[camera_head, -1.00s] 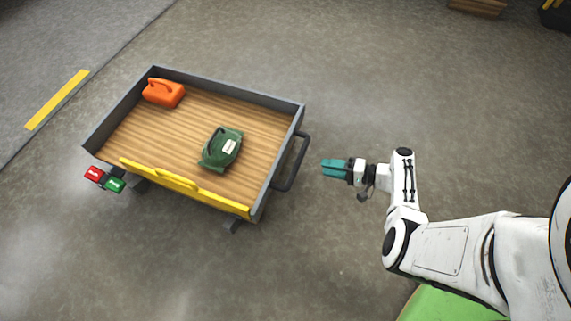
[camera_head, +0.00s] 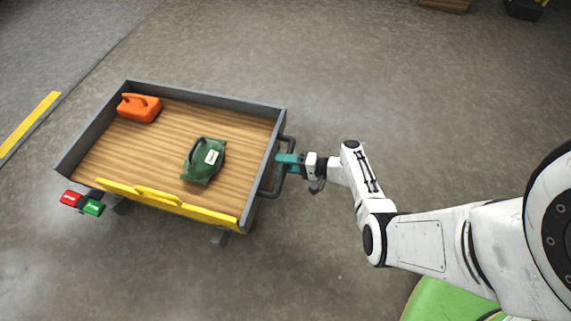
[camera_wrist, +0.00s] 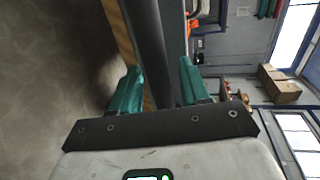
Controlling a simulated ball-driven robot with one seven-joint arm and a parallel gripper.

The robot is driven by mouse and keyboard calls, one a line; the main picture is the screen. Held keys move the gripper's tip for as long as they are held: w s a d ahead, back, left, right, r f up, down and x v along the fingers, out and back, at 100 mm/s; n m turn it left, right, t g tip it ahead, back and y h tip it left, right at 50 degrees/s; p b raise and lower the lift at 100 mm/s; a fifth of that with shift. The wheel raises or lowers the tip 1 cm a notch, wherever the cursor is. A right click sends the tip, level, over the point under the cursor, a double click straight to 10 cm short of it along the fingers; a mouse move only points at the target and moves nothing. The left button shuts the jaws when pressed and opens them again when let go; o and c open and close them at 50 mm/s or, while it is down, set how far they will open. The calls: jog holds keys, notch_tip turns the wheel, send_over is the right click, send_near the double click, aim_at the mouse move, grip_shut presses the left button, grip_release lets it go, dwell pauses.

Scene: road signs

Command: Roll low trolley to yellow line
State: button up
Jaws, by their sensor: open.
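The low trolley (camera_head: 155,160) has a wooden deck, grey rims and a yellow front rail. Its dark handle (camera_head: 266,188) stands out from the right end. In the wrist view the handle bar (camera_wrist: 150,50) runs between the two teal fingers. My gripper (camera_head: 286,163) is open at the handle, with a finger on each side of the bar. It also shows in the wrist view (camera_wrist: 155,88). The yellow line (camera_head: 27,122) lies on the floor at the far left, beyond the trolley's left end.
An orange can (camera_head: 139,108) and a green bag-like object (camera_head: 203,160) lie on the deck. A red pedal (camera_head: 70,199) and a green pedal (camera_head: 93,208) stick out at the front left. The floor between trolley and line is clear.

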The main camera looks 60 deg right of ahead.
grip_shut()
dwell(0.5)
